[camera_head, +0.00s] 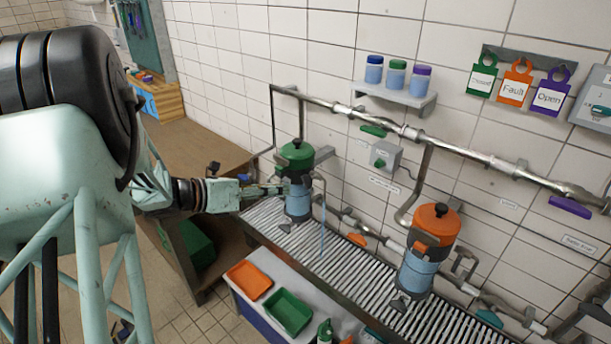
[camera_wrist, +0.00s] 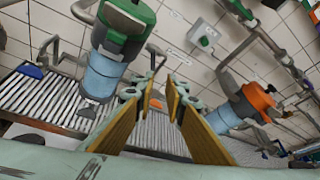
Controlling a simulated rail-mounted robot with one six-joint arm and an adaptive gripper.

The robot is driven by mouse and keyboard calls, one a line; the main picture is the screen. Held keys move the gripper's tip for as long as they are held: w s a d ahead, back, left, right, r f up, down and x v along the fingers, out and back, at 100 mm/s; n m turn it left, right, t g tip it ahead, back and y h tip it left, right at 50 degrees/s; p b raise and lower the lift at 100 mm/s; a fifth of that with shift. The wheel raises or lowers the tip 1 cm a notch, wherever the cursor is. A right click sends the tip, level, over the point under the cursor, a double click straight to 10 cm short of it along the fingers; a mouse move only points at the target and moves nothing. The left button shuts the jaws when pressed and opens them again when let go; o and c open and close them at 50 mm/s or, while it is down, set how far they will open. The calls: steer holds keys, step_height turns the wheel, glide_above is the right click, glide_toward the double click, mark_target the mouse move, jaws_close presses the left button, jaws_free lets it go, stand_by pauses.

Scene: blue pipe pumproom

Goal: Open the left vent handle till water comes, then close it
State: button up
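The left pump has a green top (camera_head: 297,153) and a clear blue body (camera_head: 298,203). It also stands at the left of the wrist view, with its green top (camera_wrist: 127,18) and blue body (camera_wrist: 103,75). A thin grey vent pipe (camera_head: 318,183) bends down on its right side. A thin bluish streak (camera_head: 322,232), looking like running water, hangs below that pipe. My gripper (camera_head: 282,189) is beside the pump at mid height. In the wrist view its yellow-padded fingers (camera_wrist: 161,98) are apart with nothing clearly between them. The vent handle itself is too small to tell.
A second pump with an orange top (camera_head: 436,222) stands to the right on the slatted grating (camera_head: 350,285). Orange (camera_head: 249,280) and green (camera_head: 288,311) trays sit in front. Pipes run along the tiled wall behind. A wooden bench (camera_head: 190,145) is at the left.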

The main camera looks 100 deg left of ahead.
mark_target(306, 184)
steer(key=s, duration=0.1)
steer(key=r, duration=0.1)
steer(key=s+n, duration=0.1)
steer(key=shift+s+a+r, duration=0.25)
steer(key=shift+s, duration=0.05)
steer(key=shift+w+a, duration=0.1)
steer(key=shift+p+x, duration=1.05)
steer(key=shift+x, duration=5.75)
steer(key=shift+a+r, duration=0.1)
steer(key=shift+c, duration=0.7)
jaws_close()
